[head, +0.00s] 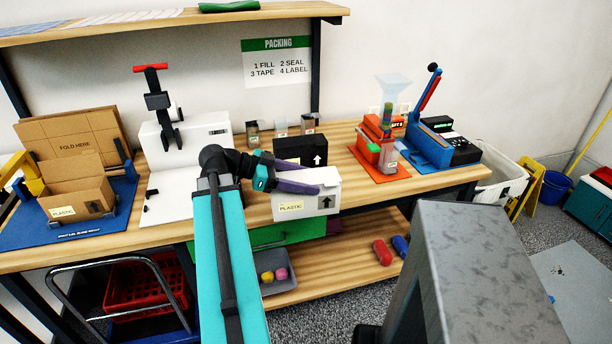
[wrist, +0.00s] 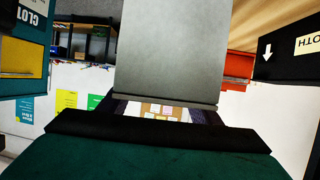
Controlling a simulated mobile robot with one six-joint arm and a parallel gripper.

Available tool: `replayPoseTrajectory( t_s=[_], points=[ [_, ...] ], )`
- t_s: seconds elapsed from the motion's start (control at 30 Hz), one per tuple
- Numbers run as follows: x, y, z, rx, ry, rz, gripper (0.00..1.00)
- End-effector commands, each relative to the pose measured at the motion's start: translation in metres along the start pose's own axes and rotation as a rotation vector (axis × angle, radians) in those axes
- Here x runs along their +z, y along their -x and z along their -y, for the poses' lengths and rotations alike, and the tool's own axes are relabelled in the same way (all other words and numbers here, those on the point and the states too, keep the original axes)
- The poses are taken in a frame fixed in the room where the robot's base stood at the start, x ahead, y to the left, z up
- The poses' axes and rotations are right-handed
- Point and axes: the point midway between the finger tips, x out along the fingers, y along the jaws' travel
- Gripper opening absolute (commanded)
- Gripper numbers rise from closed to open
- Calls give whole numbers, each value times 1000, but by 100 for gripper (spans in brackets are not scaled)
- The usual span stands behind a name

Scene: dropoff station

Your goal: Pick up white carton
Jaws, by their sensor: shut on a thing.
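The white carton (head: 322,202) is at the front edge of the wooden bench in the head view, upright, with a yellow PLASTIC label and a black arrow panel on its front. My gripper (head: 312,180) reaches in from the left with its purple fingers at the carton's top, and it is shut on the carton. Part of the carton's top is hidden by the fingers. I cannot tell whether its base touches the bench. In the wrist view, a broad pale grey surface (wrist: 168,50) fills the middle, probably the carton's side.
A black carton (head: 300,149) stands right behind the white one, close to it. A brown carton (head: 75,196) sits on a blue mat at left. A white machine with a red handle (head: 150,69) stands left of my arm. An orange dispenser (head: 376,150) and blue press (head: 428,145) stand at right.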

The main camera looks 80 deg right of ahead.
Motion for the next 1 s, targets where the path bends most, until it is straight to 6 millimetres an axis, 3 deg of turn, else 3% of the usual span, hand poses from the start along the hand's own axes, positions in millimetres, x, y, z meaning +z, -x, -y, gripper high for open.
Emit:
replayPoseTrajectory(
  t_s=[0.23,1.0],
  points=[
    [0,3,-10,1,0,-1,20],
    [0,4,-10,1,0,0,20]
  ],
)
